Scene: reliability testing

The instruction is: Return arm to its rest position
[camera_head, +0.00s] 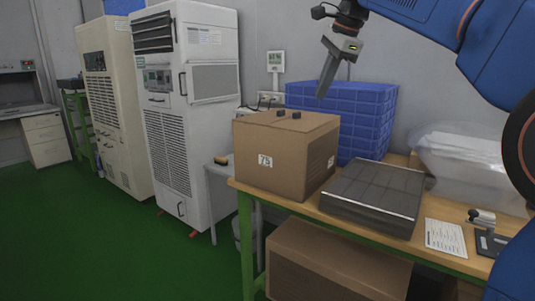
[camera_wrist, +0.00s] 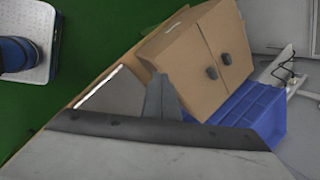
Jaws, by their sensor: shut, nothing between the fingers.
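My blue arm comes in from the upper right of the head view, and my gripper (camera_head: 326,80) points down with its grey fingers together and empty. It appears above a closed cardboard box (camera_head: 275,160) on the wooden workbench (camera_head: 400,238), apart from it. In the wrist view my gripper (camera_wrist: 160,84) shows as a grey wedge at the lower middle, with the cardboard box (camera_wrist: 190,55) behind it. Two small dark objects (camera_head: 288,114) sit on top of the box.
Blue crates (camera_head: 355,110) stand behind the box. A dark flat case (camera_head: 372,197), a paper sheet (camera_head: 445,238) and clear plastic bags (camera_head: 465,160) lie to the right on the bench. Another box (camera_head: 330,262) is underneath. White cabinets (camera_head: 185,110) stand left; green floor (camera_head: 90,240) is open.

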